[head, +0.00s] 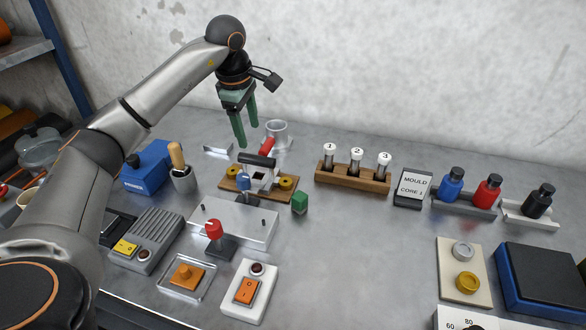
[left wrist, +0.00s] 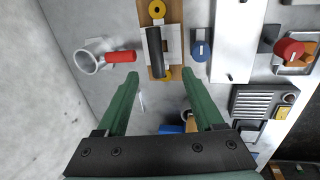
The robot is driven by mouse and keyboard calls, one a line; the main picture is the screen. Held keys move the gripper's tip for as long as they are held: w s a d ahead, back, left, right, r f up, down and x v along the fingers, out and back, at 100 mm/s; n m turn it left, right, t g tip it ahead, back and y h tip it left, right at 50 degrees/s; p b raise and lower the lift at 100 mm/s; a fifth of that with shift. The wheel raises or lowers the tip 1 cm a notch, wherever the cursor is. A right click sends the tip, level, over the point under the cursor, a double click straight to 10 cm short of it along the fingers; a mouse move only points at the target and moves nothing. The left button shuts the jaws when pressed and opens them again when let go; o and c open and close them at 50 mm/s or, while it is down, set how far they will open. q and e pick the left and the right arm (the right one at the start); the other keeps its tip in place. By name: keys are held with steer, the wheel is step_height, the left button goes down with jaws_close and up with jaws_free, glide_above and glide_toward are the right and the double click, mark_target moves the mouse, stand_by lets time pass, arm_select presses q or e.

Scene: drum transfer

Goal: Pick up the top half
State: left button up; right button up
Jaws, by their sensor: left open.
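The likely top half (head: 260,178) is a pale metal block with a black bar handle (head: 258,160). It sits on a wooden board (head: 238,186) with yellow round pieces at its two ends. Whether a lower half lies under it, I cannot tell. My left gripper (head: 248,135) has green fingers, apart and empty, pointing down above and behind the board. In the left wrist view the black handle (left wrist: 154,52) lies just beyond the gap between the fingertips (left wrist: 160,74), with no contact visible. My right gripper is not in view.
A metal plate (head: 232,224), a red-knobbed lever (head: 213,228) and a green block (head: 300,203) are in front. A test-tube rack (head: 352,180) stands right. The table's centre right is clear.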

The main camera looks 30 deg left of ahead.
mark_target(258, 157)
arm_select(q)
steer(key=w+f, duration=0.1)
steer(key=f, duration=0.3)
steer(key=w+f, duration=0.1)
steer(key=f, duration=0.3)
steer(key=w+f, duration=0.1)
steer(key=f, duration=0.3)
steer(key=shift+w+a+p, duration=0.1)
steer(key=shift+a+p, duration=0.2)
steer(key=shift+p, duration=0.05)
steer(key=shift+f, duration=0.3)
jaws_close()
stand_by(0.6)
stand_by(0.9)
